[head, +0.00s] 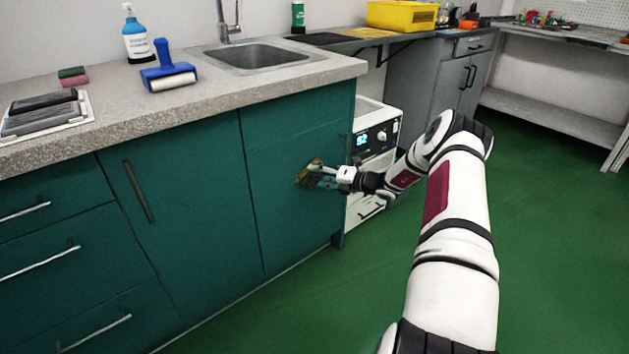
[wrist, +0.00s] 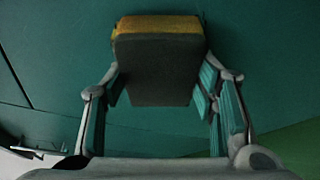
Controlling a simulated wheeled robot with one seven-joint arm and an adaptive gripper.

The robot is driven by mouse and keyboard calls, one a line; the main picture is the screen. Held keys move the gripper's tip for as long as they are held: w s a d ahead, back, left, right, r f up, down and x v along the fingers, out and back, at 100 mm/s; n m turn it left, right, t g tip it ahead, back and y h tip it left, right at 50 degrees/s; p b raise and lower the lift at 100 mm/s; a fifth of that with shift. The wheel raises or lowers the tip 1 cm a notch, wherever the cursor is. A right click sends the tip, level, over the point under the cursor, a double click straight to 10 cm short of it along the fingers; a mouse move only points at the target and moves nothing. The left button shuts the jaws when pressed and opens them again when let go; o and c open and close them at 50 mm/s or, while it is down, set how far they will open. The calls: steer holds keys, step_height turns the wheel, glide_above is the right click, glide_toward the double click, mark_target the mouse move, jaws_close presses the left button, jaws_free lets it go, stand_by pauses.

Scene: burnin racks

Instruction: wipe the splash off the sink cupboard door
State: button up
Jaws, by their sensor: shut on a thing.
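The green sink cupboard door (head: 288,205) is below the sink (head: 255,54), at the right end of the counter. My gripper (head: 315,175) is in front of this door. It is shut on a yellow and dark sponge (head: 308,170). In the wrist view the sponge (wrist: 158,65) sits between my two fingers (wrist: 160,95), its yellow layer toward the green panel (wrist: 265,60). It looks to be touching or very close to the door; I cannot tell which. I see no splash on the door; the sponge and gripper hide part of it.
A white appliance (head: 378,140) with a lit display stands just right of the cupboard, close to my arm. The green floor (head: 560,240) at right is clear.

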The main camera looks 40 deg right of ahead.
steer(key=shift+d+r, duration=0.15)
steer(key=shift+d, duration=0.45)
steer(key=shift+s+a+p, duration=0.15)
steer(key=shift+a+p, duration=1.1)
steer(key=shift+a, duration=0.7)
steer(key=shift+a+p, duration=0.9)
steer(key=shift+a, duration=1)
steer(key=p, duration=0.3)
glide_toward(293, 180)
steer(key=shift+s+a+f, duration=0.15)
steer(key=shift+a+f, duration=0.1)
steer(key=shift+a, duration=0.25)
steer(key=shift+s+a+f, duration=0.1)
steer(key=shift+a+f, duration=0.15)
steer(key=shift+a, duration=0.25)
steer(key=shift+s, duration=0.15)
